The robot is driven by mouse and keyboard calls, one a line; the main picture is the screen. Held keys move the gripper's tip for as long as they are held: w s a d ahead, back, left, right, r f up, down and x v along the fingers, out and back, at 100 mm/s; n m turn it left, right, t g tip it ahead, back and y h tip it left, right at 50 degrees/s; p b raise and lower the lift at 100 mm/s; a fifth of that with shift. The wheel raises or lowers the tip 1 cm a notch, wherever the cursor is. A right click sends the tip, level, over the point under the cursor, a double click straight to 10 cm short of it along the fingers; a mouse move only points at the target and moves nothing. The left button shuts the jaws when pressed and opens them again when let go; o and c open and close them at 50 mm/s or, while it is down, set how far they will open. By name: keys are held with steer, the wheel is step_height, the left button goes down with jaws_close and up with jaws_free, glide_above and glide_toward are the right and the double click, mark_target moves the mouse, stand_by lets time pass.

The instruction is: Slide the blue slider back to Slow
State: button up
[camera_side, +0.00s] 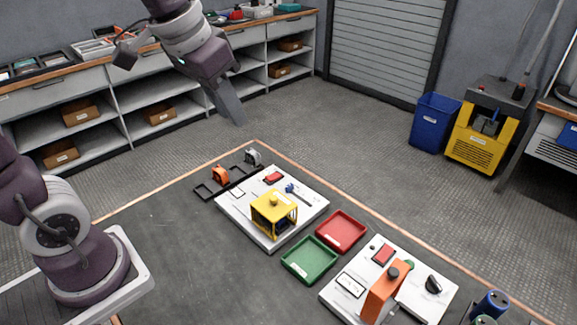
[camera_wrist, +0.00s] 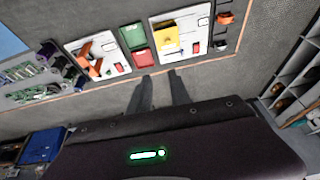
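The blue slider (camera_side: 290,188) is a small knob on the white panel (camera_side: 240,221) with the yellow cage, in the side view. It sits at the upper-left end of a short dark slot; Slow and Fast labels cannot be read. In the wrist view the same white panel (camera_wrist: 184,54) shows near the top, but the slider is too small to make out. My gripper (camera_side: 234,117) is high above the table's far edge, well away from the slider. In the wrist view its two fingers (camera_wrist: 160,80) stand apart with nothing between them.
A yellow cage (camera_side: 274,209) stands on the panel close to the slider, with a red button (camera_side: 273,177) behind. A green tray (camera_side: 309,261) and a red tray (camera_side: 341,232) lie beside it. A second panel (camera_side: 335,291) carries an orange upright part (camera_side: 385,294). The table's left part is clear.

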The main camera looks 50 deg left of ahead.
steer(key=w+a+f+g, duration=0.1)
steer(key=w+a+f, duration=0.15)
steer(key=w, duration=0.45)
steer(key=w+a+f, duration=0.1)
steer(key=w+f, duration=0.3)
steer(key=w, duration=0.2)
steer(key=g, duration=0.2)
glide_above(289, 185)
step_height(289, 185, down, 23)
steer(key=shift+s+f, duration=0.15)
steer(key=shift+f, duration=4.6)
jaws_close()
